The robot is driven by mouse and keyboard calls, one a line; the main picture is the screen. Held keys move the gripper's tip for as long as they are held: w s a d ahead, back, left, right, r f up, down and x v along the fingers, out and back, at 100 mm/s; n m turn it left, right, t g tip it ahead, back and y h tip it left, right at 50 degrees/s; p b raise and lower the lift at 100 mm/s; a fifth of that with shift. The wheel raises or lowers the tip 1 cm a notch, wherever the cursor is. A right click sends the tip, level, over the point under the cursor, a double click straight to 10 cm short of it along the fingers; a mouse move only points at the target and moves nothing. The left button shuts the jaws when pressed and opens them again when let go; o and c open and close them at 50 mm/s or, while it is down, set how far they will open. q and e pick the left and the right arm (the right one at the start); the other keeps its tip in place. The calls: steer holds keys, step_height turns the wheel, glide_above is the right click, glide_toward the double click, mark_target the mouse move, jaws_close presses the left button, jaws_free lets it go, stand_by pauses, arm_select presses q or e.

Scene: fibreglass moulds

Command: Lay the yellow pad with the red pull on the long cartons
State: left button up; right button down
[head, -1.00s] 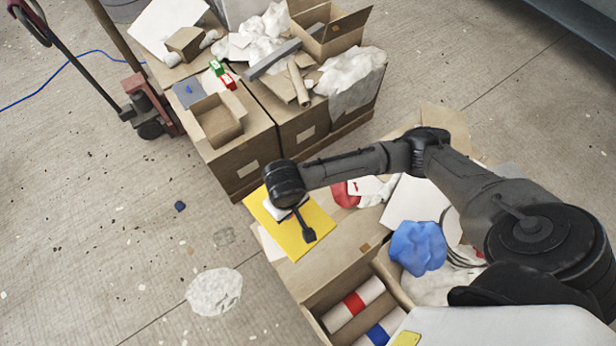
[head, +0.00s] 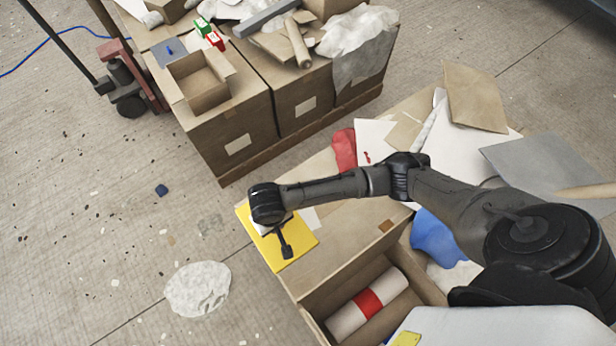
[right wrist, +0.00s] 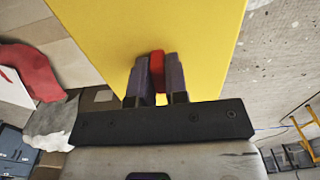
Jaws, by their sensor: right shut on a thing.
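The yellow pad (head: 262,246) hangs at the end of my right arm, over the left edge of the near brown carton top in the head view. In the right wrist view my right gripper (right wrist: 155,64) is shut on the red pull (right wrist: 157,72), and the pad (right wrist: 150,25) spreads beyond the fingers. The wrist hides the pull in the head view. I cannot tell the gap beneath the pad. Long brown cartons (head: 235,135) stand side by side at the upper left, apart from the pad. My left gripper is not in view.
A small open box (head: 203,88), a grey plate (head: 170,51), and green (head: 202,27) and red (head: 215,40) blocks sit on the cartons, with crumpled sheet (head: 358,28) farther right. Below is an open carton with a red-banded roll (head: 368,301). A pallet truck (head: 128,85) stands left.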

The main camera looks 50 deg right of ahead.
steer(key=shift+d+f+b, duration=0.2)
steer(key=shift+f+b, duration=0.25)
steer(key=shift+f, duration=0.5)
steer(key=d+f+b, duration=0.1)
steer(key=d+f, duration=0.1)
steer(key=d, duration=0.1)
steer(key=s+d+f+b, duration=0.1)
steer(key=d+f+b, duration=0.1)
steer(key=d, duration=0.2)
steer(key=d+f+b, duration=0.2)
steer(key=d, duration=0.2)
steer(key=shift+s+f, duration=0.3)
step_height(320, 180, down, 4)
steer(key=b, duration=0.2)
steer(key=shift+b, duration=0.35)
steer(key=c, duration=1.1)
jaws_free()
steer(key=shift+f, duration=0.1)
